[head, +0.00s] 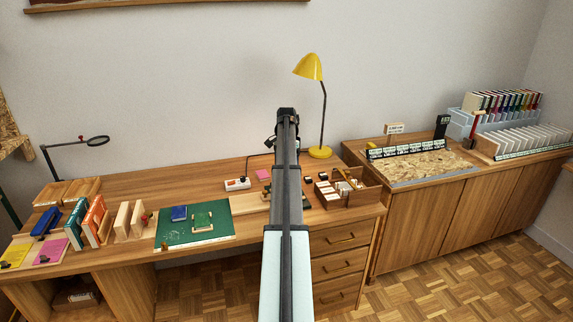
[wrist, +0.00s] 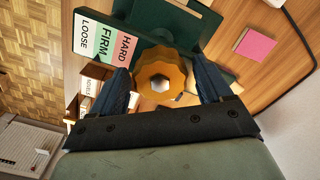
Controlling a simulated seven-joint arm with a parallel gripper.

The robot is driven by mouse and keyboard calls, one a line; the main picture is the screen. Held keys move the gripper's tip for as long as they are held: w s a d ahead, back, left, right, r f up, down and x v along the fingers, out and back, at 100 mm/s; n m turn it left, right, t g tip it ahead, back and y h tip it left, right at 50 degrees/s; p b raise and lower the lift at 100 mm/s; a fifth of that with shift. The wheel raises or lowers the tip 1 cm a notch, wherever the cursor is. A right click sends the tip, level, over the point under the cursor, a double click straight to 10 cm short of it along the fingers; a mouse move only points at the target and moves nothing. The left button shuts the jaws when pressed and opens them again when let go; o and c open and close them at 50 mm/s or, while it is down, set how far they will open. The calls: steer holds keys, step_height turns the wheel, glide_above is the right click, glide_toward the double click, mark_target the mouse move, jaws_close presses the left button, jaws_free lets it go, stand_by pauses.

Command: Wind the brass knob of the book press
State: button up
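In the wrist view the scalloped brass knob (wrist: 161,84) sits at the centre, with a hex end in its middle. It is on the dark green book press (wrist: 150,22). A gauge card (wrist: 105,40) marked LOOSE, FIRM and HARD stands beside it. My gripper (wrist: 164,80) has its two blue-grey fingers on either side of the knob. The fingers look apart, with a gap between each and the knob; contact does not show. In the head view my arm hides the knob, most of the press and my gripper.
In the head view a yellow lamp (head: 309,68) stands behind my arm. A wooden compartment box (head: 362,196) lies to the right on the desk (head: 150,178). A green mat (head: 172,236) and upright books (head: 95,222) are to the left. A pink note (wrist: 255,42) lies beside the press.

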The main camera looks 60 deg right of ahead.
steer(key=shift+o, duration=0.3)
step_height(320, 180, up, 14)
stand_by(0.6)
steer(key=shift+f, duration=0.15)
steer(key=s+a+f+n+g, duration=0.25)
steer(key=a+f+n, duration=0.25)
steer(key=a+f, duration=1.35)
steer(key=s+a+f+n+g, duration=0.1)
steer(key=s+a+f+n, duration=0.3)
steer(key=a+f, duration=1.4)
steer(key=s+a+f+n+g, duration=0.2)
steer(key=a+f+n, duration=0.65)
steer(key=a, duration=1.75)
steer(key=s+a+f+n, duration=0.1)
steer(key=s+a+f, duration=0.6)
steer(key=a+f, duration=0.1)
steer(key=s+a+f+n+g, duration=0.1)
steer(key=s+a+f, duration=0.7)
steer(key=f, duration=0.3)
steer(key=shift+f+n, duration=0.15)
steer(key=shift+n, duration=0.2)
